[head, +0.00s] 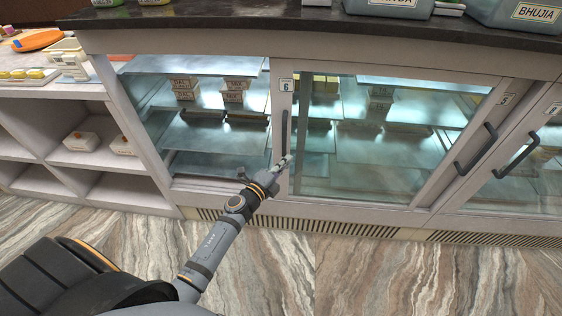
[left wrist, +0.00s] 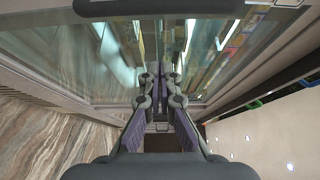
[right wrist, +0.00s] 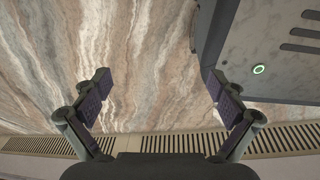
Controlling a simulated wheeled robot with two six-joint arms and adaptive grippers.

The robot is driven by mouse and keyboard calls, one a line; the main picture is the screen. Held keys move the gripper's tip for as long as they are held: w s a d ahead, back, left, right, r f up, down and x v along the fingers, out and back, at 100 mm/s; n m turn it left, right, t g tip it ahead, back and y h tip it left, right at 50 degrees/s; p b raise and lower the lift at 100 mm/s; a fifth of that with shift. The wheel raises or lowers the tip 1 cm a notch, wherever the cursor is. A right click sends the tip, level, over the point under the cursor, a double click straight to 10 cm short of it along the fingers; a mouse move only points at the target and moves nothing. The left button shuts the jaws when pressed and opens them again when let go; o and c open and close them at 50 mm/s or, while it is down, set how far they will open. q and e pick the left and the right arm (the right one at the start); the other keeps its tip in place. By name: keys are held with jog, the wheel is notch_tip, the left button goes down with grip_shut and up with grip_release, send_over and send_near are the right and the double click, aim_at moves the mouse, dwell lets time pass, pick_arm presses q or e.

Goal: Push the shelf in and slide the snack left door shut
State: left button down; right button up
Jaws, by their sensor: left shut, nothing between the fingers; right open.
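The snack left door, marked 6, shows its pale stile (head: 281,108) and upright dark handle (head: 284,128) in the middle of the head view. The cabinet bay left of it looks uncovered, with glass shelves (head: 212,138) and small labelled boxes inside. I cannot tell how far any shelf sticks out. My left gripper (head: 284,162) is shut and empty, just below the handle and close to the stile; contact is unclear. Its closed fingers also show in the left wrist view (left wrist: 161,78), with glass beyond. My right gripper (right wrist: 158,85) is open and empty above the floor.
A second glass door has a slanted dark handle (head: 476,150), and a third handle (head: 516,155) stands to its right. The dark countertop (head: 250,17) holds tubs. Open white shelving (head: 60,130) stands left. The striped floor (head: 380,275) is clear in front.

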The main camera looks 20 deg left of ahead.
pick_arm(q)
jog(key=w+a, duration=0.2)
jog(key=w, duration=0.4)
jog(key=shift+w+b, duration=0.2)
jog(key=shift+b, duration=0.25)
pick_arm(e)
jog(key=shift+s+d+f, duration=0.45)
jog(key=shift+s+d, duration=0.15)
jog(key=shift+s, duration=0.25)
pick_arm(q)
jog(key=shift+a, duration=0.15)
